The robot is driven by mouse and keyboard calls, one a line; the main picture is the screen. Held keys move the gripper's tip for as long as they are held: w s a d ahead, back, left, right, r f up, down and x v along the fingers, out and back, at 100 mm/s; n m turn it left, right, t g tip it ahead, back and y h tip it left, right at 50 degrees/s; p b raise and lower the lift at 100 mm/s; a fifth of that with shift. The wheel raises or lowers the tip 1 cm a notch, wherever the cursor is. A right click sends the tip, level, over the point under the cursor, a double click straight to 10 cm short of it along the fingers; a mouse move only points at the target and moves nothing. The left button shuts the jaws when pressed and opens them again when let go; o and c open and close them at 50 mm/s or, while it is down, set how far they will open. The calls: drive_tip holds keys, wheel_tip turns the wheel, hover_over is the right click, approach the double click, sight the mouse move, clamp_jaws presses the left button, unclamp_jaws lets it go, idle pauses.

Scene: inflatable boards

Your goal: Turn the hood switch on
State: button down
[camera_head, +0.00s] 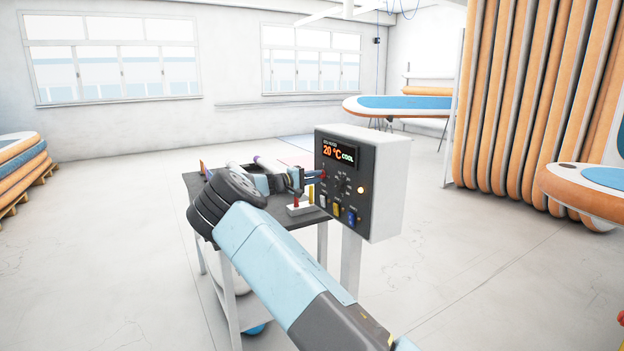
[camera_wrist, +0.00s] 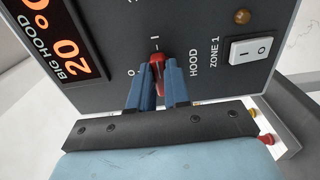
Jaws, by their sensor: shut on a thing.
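The hood switch, a red knob (camera_wrist: 157,60), sits on the dark control panel (camera_wrist: 195,25) beside the printed word HOOD in the wrist view. Its visible end lies near the I mark and its dash; the O mark is to its lower left. The fingers partly hide the knob, so its exact angle is hard to judge. My gripper (camera_wrist: 154,75) is shut on the knob, one blue finger on each side. In the head view my gripper (camera_head: 311,176) reaches the left part of the control box (camera_head: 385,190) from the left.
A dark-topped cart (camera_head: 290,222) with items stands behind my arm.

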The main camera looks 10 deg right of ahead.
drive_tip(key=shift+s+f, duration=0.1)
drive_tip(key=shift+f, duration=0.3)
drive_tip(key=c, duration=1.4)
unclamp_jaws()
drive_tip(key=o, duration=0.3)
drive_tip(key=shift+r, duration=0.2)
drive_tip(key=shift+a, duration=0.1)
drive_tip(key=v, duration=1.3)
drive_tip(key=shift+a, duration=0.3)
